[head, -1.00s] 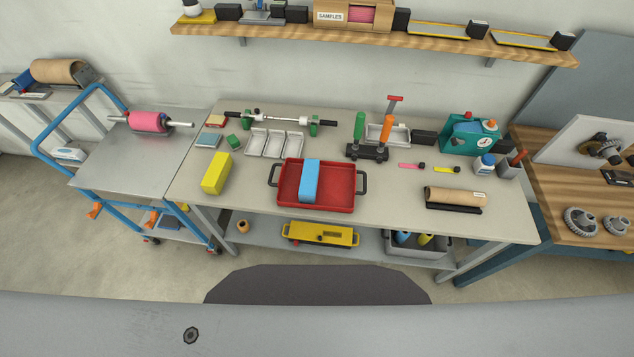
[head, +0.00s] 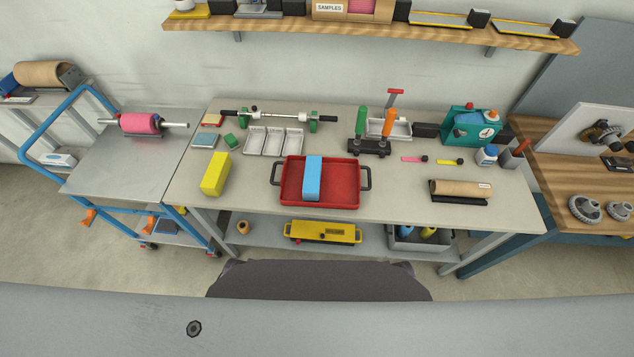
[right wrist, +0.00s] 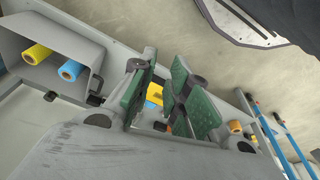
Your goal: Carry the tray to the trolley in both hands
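The red tray (head: 340,193) lies flat on the workbench, with a dark handle at its left and right ends. A blue block (head: 312,178) stands inside it, left of the middle. The trolley (head: 125,165) is at the left, a grey top on a blue frame, with a pink roll (head: 139,123) on a metal bar on its top. My right gripper (right wrist: 170,92) shows in the right wrist view with its green pads apart and nothing between them, close by the bench's edge. My left gripper is not in view.
The workbench (head: 240,194) also holds a yellow block (head: 215,174), white trays (head: 273,141), a teal machine (head: 472,126) and a brown roll (head: 460,189). A yellow case (head: 323,232) and a grey bin (head: 420,242) sit on the lower shelf.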

